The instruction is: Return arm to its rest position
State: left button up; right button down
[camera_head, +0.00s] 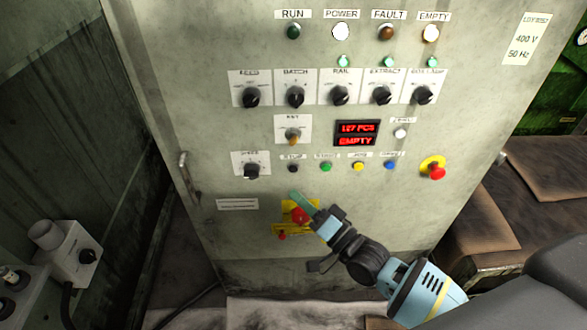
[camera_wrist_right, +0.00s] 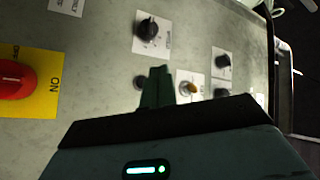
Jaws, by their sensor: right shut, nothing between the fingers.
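My right gripper (camera_head: 302,201) reaches in from the lower right of the head view. Its green fingers are together and empty, in front of the lower part of the grey control cabinet (camera_head: 225,120). The fingertips overlap the red main switch (camera_head: 299,216) on its yellow plate in this view; I cannot tell the gap in depth. In the right wrist view the closed fingers (camera_wrist_right: 157,88) point at the panel, with the red switch (camera_wrist_right: 12,78), marked ON, apart at the left. My left gripper is not in view.
The panel carries rows of black knobs (camera_head: 340,95), lamps, coloured buttons, a display (camera_head: 357,133) reading EMPTY and a red emergency stop (camera_head: 437,172). A cabinet handle (camera_head: 183,165) is at the left. A grey box (camera_head: 70,252) stands lower left. Brown pads (camera_head: 535,167) lie at the right.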

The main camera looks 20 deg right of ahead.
dwell(0.6)
